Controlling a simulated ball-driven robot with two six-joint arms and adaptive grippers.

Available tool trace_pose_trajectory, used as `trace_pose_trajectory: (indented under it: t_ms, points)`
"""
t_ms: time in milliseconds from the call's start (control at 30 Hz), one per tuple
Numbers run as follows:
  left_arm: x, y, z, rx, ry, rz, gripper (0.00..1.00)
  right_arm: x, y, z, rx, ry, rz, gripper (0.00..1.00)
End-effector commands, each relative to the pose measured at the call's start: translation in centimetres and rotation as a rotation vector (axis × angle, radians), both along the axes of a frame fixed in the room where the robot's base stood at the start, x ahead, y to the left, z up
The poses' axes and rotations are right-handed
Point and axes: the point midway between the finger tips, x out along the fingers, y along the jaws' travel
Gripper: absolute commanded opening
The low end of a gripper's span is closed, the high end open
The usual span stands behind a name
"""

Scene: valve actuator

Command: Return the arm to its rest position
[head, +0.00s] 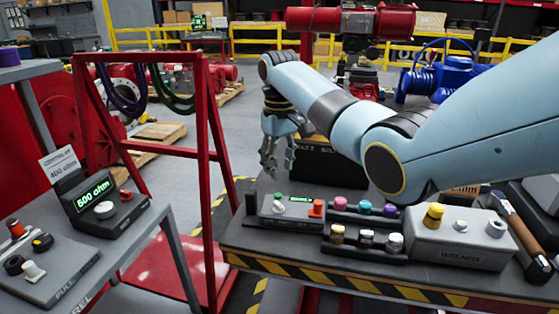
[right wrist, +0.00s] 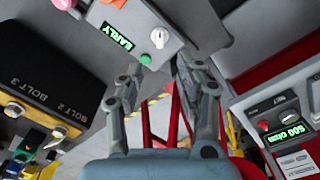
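My right arm (head: 330,108), pale blue with dark joints, reaches in from the right edge across the workbench. Its gripper (head: 278,168) hangs down over the left end of the bench, above a grey box with a small green display (head: 300,208). In the right wrist view the two fingers of the gripper (right wrist: 158,66) stand apart with nothing between them. The same box (right wrist: 135,30) shows there beyond the fingertips, its display reading "EARLY". I cannot tell whether the fingers touch it. My left gripper is not in view.
The workbench (head: 375,291) holds a rack of several coloured knobs (head: 340,203), a grey "WRENFIX" box (head: 455,240) and a hammer (head: 517,222). A dark bolt box (right wrist: 50,75) is nearby. A red frame (head: 205,150) and a side table with a "500 ohm" meter (head: 100,207) stand left.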

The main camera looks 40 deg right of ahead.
Motion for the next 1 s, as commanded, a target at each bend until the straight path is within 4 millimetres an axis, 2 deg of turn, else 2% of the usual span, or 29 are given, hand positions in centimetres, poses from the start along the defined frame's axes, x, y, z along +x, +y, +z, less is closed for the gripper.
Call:
trace_pose_trajectory:
  t_ms: [233,633,733,867,967,1000]
  points:
    - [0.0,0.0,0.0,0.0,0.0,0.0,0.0,0.0,0.0,0.9,0.0,0.001,0.0,0.36]
    - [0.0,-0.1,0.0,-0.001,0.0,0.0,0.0,-0.1,0.0,0.8,0.0,0.001,0.0,0.36]
    - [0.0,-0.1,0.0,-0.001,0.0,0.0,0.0,-0.7,0.2,-0.1,-0.007,-0.002,0.004,0.36]
    - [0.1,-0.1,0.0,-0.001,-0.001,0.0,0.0,-3.9,1.1,-3.2,-0.037,-0.029,0.022,0.36]
    - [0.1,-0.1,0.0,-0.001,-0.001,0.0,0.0,-8.3,2.4,-6.1,-0.064,-0.07,0.042,0.36]
    - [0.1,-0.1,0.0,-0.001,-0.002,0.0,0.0,-10.4,3.0,-7.0,-0.074,-0.088,0.05,0.36]
